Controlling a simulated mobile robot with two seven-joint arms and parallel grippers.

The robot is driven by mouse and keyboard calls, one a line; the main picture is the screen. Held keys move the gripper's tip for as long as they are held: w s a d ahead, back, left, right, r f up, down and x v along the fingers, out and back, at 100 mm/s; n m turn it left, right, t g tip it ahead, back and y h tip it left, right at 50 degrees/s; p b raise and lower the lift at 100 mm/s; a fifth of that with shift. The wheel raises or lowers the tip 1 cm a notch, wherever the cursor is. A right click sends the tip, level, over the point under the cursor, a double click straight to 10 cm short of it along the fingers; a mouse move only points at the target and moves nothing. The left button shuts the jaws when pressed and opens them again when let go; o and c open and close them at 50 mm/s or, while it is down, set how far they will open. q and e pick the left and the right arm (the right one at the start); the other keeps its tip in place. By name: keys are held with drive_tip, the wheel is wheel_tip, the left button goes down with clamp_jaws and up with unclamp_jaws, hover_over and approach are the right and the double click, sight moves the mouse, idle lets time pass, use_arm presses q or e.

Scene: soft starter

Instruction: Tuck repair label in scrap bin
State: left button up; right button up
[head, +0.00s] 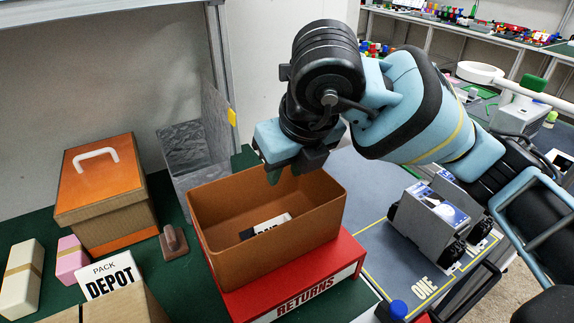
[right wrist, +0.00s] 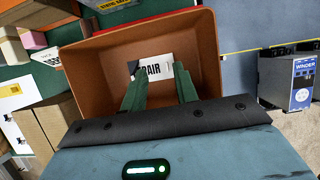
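A white repair label (head: 268,226) with black print lies inside the open brown bin (head: 240,270), low down. In the right wrist view the label (right wrist: 157,69) shows the letters "AIR", partly covered by a finger. The bin's rim (right wrist: 85,45) surrounds it there; no scrap marking is readable. My right gripper (head: 284,172) is above the bin's far side, pointing down. Its two green fingers (right wrist: 160,88) are apart with nothing between them, and the label lies below, clear of them. My left gripper is in neither view.
The bin stands on a red box marked RETURNS (head: 305,295). Behind it is a grey marbled open container (head: 185,145). An orange-lidded carton (head: 105,195), a PACK DEPOT sign (head: 110,277) and small boxes are at left. A grey device (head: 430,220) stands on the mat at right.

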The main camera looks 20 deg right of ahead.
drive_tip(key=v, duration=0.7)
drive_tip(key=shift+s+r, duration=0.2)
drive_tip(key=shift+r, duration=0.15)
idle(0.6)
